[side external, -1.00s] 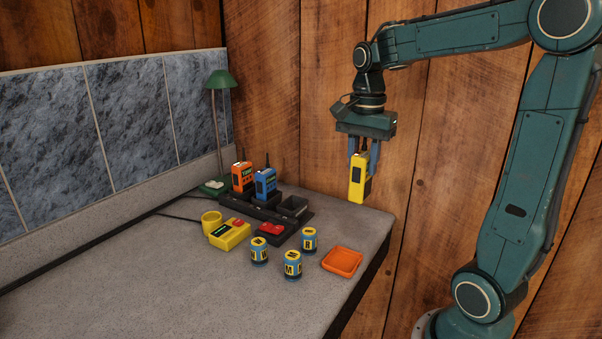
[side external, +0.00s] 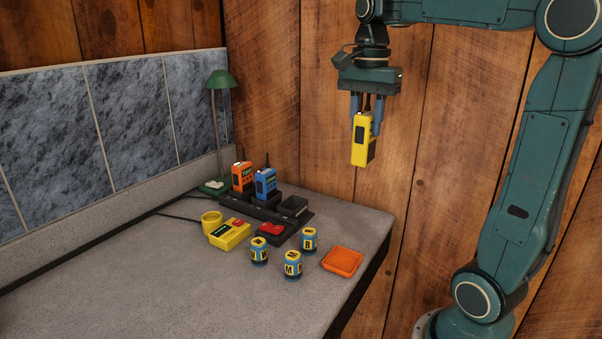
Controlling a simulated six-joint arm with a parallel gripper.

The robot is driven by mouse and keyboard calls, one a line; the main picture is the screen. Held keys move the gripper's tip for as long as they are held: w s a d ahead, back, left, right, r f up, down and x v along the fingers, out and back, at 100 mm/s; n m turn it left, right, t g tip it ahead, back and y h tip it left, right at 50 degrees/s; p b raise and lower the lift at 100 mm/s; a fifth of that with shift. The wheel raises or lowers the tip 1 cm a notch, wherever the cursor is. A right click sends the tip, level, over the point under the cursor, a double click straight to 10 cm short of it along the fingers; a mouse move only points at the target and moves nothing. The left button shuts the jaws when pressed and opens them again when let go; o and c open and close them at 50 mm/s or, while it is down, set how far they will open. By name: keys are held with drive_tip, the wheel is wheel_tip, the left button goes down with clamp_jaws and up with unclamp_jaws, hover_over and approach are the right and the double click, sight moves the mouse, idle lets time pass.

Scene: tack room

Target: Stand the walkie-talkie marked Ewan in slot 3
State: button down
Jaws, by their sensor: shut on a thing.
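My gripper (side external: 366,116) is shut on a yellow walkie-talkie (side external: 359,153) with a dark panel. It hangs roughly upright, high above the right end of the counter, clear of everything. No name can be read on it from here. The black rack (side external: 308,216) stands near the back right of the counter. An orange walkie-talkie (side external: 242,178) and a blue walkie-talkie (side external: 265,184) stand in it side by side. The slot at its right end (side external: 294,205) looks empty. Slot numbers cannot be read.
In front of the rack are a yellow box (side external: 229,235), a yellow cup (side external: 211,220), a dark box with a red top (side external: 271,231), three blue-and-yellow cans (side external: 292,266) and an orange tray (side external: 342,261). A green lamp (side external: 219,80) stands behind. The front left counter is clear.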

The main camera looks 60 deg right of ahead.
idle(0.3)
drive_tip(key=shift+w+d+f, duration=0.1)
drive_tip(key=shift+w+f, duration=0.15)
drive_tip(key=shift+w, duration=0.3)
drive_tip(key=w+f, duration=0.5)
drive_tip(key=w, duration=0.3)
drive_tip(key=w+f, duration=0.6)
drive_tip(key=w, duration=0.3)
drive_tip(key=shift+d+f, duration=0.15)
drive_tip(key=shift+d, duration=0.1)
drive_tip(key=shift+s+f, duration=0.1)
drive_tip(key=shift+f, duration=2.8)
drive_tip(key=shift+f, duration=0.6)
drive_tip(key=c, duration=1.3)
unclamp_jaws()
